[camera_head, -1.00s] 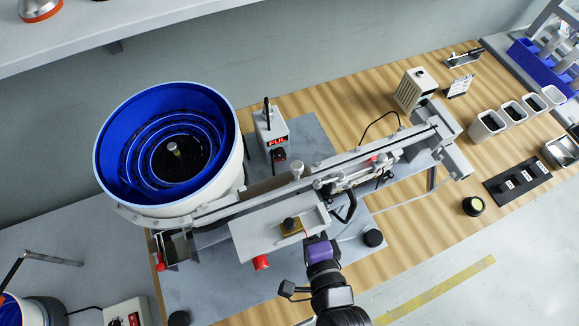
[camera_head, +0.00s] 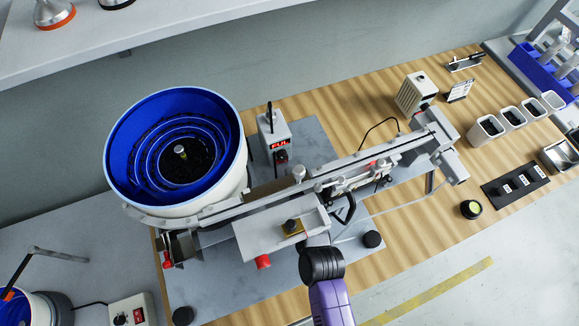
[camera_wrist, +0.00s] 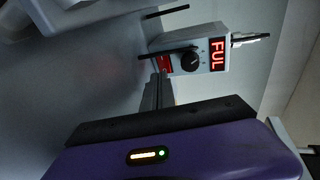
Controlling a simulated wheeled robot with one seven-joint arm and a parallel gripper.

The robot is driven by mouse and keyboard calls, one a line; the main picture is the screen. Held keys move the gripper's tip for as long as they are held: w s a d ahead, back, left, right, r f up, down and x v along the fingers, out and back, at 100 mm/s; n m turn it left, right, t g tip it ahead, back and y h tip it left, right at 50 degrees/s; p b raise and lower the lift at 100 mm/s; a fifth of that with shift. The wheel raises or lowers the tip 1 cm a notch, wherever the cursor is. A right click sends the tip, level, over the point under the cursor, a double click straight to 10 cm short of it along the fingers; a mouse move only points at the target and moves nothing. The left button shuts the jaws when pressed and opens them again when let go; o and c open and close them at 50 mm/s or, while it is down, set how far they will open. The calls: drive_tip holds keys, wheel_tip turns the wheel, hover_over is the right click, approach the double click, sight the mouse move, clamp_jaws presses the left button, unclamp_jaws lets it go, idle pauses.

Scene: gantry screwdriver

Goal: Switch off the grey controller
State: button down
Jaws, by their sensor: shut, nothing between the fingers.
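The grey controller (camera_head: 272,132) stands behind the feeder rail, right of the blue bowl. Its red display is lit and reads FUL. In the wrist view the controller (camera_wrist: 214,42) appears turned sideways, with the lit display (camera_wrist: 217,54), a black knob (camera_wrist: 191,61) and a red switch (camera_wrist: 165,65) at the end away from the display. My gripper (camera_wrist: 160,80) is shut and empty, its dark fingertips close to the red switch in the picture. I cannot tell whether they touch it. In the head view my fingers are hidden; only my arm shows.
The blue feeder bowl (camera_head: 122,155) stands left of the controller. The long rail (camera_head: 365,158) crosses in front of it. A beige box (camera_head: 414,93) and several white bins (camera_head: 487,130) stand to the right. Another box with a knob (camera_head: 130,312) is at lower left.

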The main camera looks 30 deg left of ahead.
drive_tip(key=shift+w+a, duration=0.7)
drive_tip(key=shift+w, duration=0.15)
drive_tip(key=shift+w+a, duration=0.1)
drive_tip(key=shift+w, duration=0.1)
drive_tip(key=shift+s+a+r+p, duration=0.1)
drive_tip(key=shift+s+r+p, duration=0.05)
drive_tip(key=shift+p, duration=0.3)
drive_tip(key=shift+s, duration=0.1)
drive_tip(key=shift+s+a+p, duration=0.3)
drive_tip(key=shift+s+p, duration=0.15)
drive_tip(key=shift+p, duration=0.7)
drive_tip(key=shift+s+f, duration=0.15)
drive_tip(key=shift+f, duration=0.05)
